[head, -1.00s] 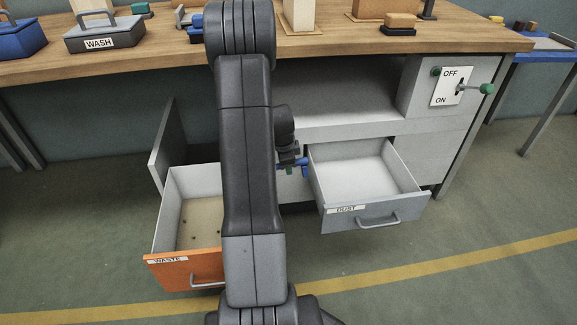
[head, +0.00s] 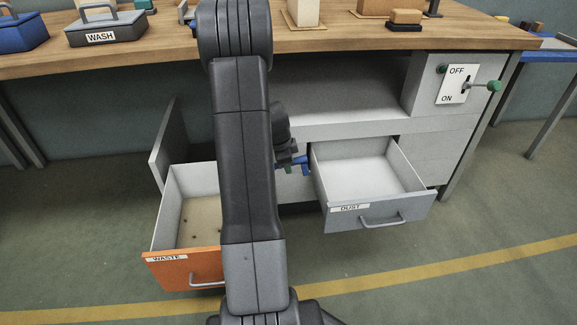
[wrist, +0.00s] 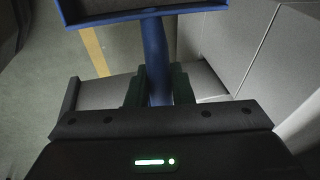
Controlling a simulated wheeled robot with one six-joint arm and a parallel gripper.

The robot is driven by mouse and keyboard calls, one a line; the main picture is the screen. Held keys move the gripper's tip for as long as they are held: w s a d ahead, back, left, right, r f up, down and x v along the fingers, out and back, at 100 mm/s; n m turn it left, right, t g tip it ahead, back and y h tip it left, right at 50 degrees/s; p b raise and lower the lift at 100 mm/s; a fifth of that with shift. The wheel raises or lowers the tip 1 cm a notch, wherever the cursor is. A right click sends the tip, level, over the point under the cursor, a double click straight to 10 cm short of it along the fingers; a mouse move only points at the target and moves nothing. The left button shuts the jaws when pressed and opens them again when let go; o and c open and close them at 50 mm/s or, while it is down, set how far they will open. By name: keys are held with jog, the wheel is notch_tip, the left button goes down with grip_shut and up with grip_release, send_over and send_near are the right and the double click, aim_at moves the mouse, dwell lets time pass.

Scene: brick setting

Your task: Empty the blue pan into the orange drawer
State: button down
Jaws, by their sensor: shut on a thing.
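My gripper (wrist: 158,88) is shut on the handle of the blue pan (wrist: 155,45) in the wrist view. The pan's near edge and part of its inside show at the top of that view; what it holds is cut off. In the head view my arm hides most of the gripper, and a small blue part of the pan (head: 301,163) shows beside it. The orange drawer (head: 183,272), labelled WASTE, stands open at the lower left. Several small dark specks lie on its tan floor. My arm covers its right side.
An open grey drawer (head: 380,213) labelled DUST is right of my arm and looks empty. An OFF/ON switch panel (head: 453,84) is at the right. Floor in front is clear.

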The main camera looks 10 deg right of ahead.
jog(key=shift+a+r+h+b, duration=0.8)
jog(key=shift+a+r+b, duration=0.25)
jog(key=shift+a+r, duration=0.35)
jog(key=shift+a+r+h, duration=0.25)
jog(key=shift+a+r, duration=0.05)
jog(key=shift+a, duration=0.25)
jog(key=shift+a+r+h, duration=0.25)
jog(key=shift+a, duration=0.25)
jog(key=a+r+n+h+b, duration=0.1)
jog(key=a+r+h, duration=0.5)
jog(key=a, duration=0.6)
jog(key=shift+w+a+r+b, duration=0.2)
jog(key=shift+w+a+b, duration=0.1)
jog(key=shift+b, duration=0.15)
dwell(2.8)
jog(key=shift+r, duration=0.1)
dwell(1.0)
